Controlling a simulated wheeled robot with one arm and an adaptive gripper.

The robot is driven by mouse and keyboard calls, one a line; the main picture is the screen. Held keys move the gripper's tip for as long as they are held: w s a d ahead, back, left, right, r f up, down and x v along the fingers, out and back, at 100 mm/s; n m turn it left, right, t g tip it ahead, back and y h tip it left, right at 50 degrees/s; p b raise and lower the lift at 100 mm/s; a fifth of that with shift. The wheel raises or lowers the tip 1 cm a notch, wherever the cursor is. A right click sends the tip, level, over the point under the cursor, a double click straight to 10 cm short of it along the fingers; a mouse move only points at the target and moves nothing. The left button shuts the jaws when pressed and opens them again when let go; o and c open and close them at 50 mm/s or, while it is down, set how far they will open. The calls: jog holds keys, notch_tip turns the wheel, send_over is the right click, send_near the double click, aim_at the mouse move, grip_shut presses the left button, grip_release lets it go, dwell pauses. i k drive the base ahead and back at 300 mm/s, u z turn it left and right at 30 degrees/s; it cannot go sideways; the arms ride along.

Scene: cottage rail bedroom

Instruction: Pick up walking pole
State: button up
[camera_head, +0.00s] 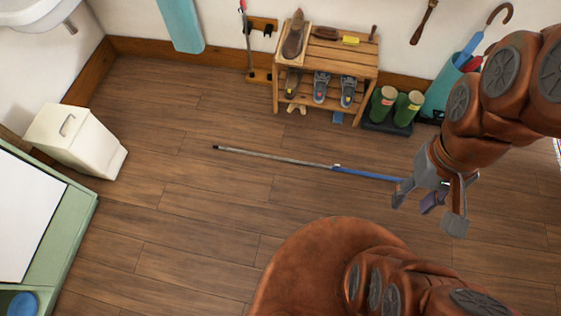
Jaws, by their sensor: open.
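A long thin walking pole (285,159) lies on the wooden floor in the middle of the head view. Its left part is grey with a dark tip, and its right part is blue. The blue end runs up to my gripper (429,209), which hides where it stops. My gripper is open and points down, with its fingers spread. In the picture one finger overlaps the pole's right end. I cannot tell how high the gripper is above the pole.
A wooden shoe rack (327,60) with shoes stands against the back wall, beside green boots (394,107) on a dark tray and a teal umbrella stand (441,90). Another slim pole (247,40) stands upright in a wall holder. A white bin (75,139) stands left. Floor around the pole is clear.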

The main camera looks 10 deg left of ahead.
aim_at(216, 146)
jog(key=k, duration=1.05)
jog(key=u, duration=0.75)
jog(key=i, duration=0.65)
jog(key=u, duration=0.95)
jog(key=i, duration=0.7)
jog(key=z, duration=0.45)
jog(key=i, duration=0.8)
jog(key=z, duration=0.6)
